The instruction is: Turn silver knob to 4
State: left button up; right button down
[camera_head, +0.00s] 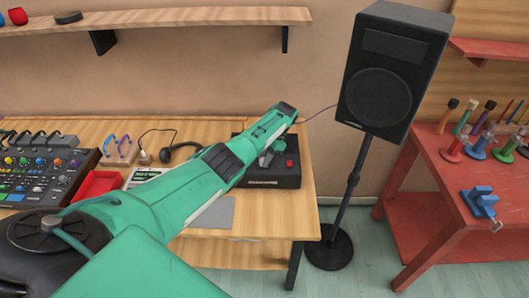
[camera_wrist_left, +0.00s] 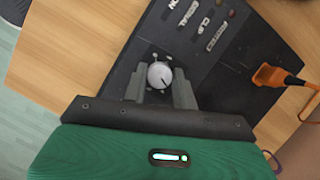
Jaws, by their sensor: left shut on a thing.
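The silver knob (camera_wrist_left: 160,75) is a small round pale knob on a black box (camera_wrist_left: 243,80) in the left wrist view. A thin dark pointer line on it runs toward the lower right of that picture. Small white marks ring it, too small to read. My left gripper (camera_wrist_left: 159,82) has one finger on each side of the knob and is shut on it. In the head view the black box (camera_head: 262,183) stands on the wooden bench, and my left gripper (camera_head: 266,158) reaches down to its top, hiding the knob. My right gripper is not in view.
An orange plug (camera_wrist_left: 272,75) with a cable sits at the box's edge. The box also bears a red button (camera_head: 289,163). A black speaker (camera_head: 392,68) on a stand is right of the bench. Headphones (camera_head: 180,150) and a mixer (camera_head: 40,170) are left.

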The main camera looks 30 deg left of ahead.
pick_arm(q)
jog(key=shift+r+m+t+y+p, duration=0.2)
jog(key=shift+m+t+y+p, duration=0.15)
jog(key=shift+m+p, duration=0.75)
jog(key=shift+d+f+m+t+p, duration=0.15)
jog(key=shift+m+t+p, duration=0.2)
jog(key=shift+m+p, duration=0.6)
jog(key=shift+m+y, duration=0.25)
jog(key=shift+m, duration=0.1)
jog(key=o, duration=1)
jog(key=b+v, duration=0.3)
jog(key=v, duration=1)
jog(key=shift+d+r, duration=0.1)
jog(key=shift+r, duration=0.2)
